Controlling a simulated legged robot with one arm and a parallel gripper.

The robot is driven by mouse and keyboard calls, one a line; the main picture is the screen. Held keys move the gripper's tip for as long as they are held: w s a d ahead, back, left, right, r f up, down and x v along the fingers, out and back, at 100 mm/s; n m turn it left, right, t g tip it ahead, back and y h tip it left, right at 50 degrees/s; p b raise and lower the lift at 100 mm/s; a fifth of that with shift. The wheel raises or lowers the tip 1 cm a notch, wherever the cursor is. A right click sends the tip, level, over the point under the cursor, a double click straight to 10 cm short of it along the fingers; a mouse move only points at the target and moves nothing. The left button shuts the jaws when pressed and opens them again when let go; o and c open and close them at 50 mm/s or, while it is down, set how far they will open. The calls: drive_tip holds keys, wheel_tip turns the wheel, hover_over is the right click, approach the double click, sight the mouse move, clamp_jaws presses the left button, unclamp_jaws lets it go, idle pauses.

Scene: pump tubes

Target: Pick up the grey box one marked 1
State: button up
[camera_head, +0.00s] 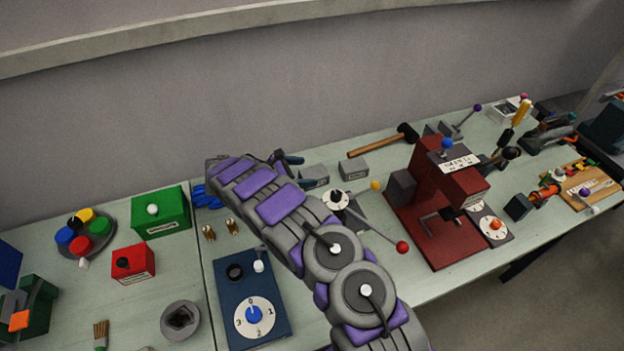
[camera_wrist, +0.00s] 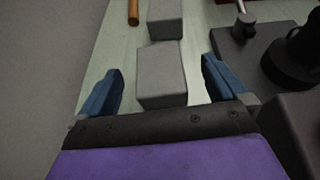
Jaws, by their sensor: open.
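Two grey boxes lie on the pale green table behind my arm. The nearer grey box (camera_head: 316,174) is beside my fingertips and partly hidden by them in the head view. In the wrist view this nearer box (camera_wrist: 160,82) shows between my two blue fingers, with a gap on each side. The other grey box (camera_head: 353,170) is to its right, and in the wrist view it is farther ahead (camera_wrist: 165,18). No number can be read on either box. My gripper (camera_head: 291,171) is open and empty; it also shows in the wrist view (camera_wrist: 161,70).
A hammer (camera_head: 372,145) lies beyond the boxes. A lever device (camera_head: 338,199) with a dial stands to their right in the wrist view, with the dark red press (camera_head: 420,225) farther along. A grey wall (camera_head: 250,100) rises close behind the table.

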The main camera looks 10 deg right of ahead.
sight(320, 170)
drive_tip(key=shift+x, duration=0.8)
drive_tip(key=x, duration=0.2)
drive_tip(key=b+x, duration=0.1)
drive_tip(key=x, duration=0.2)
drive_tip(key=shift+w+b, duration=0.25)
drive_tip(key=shift+b, duration=0.05)
drive_tip(key=shift+a, duration=0.1)
drive_tip(key=shift+c, duration=0.3)
drive_tip(key=c, duration=1.1)
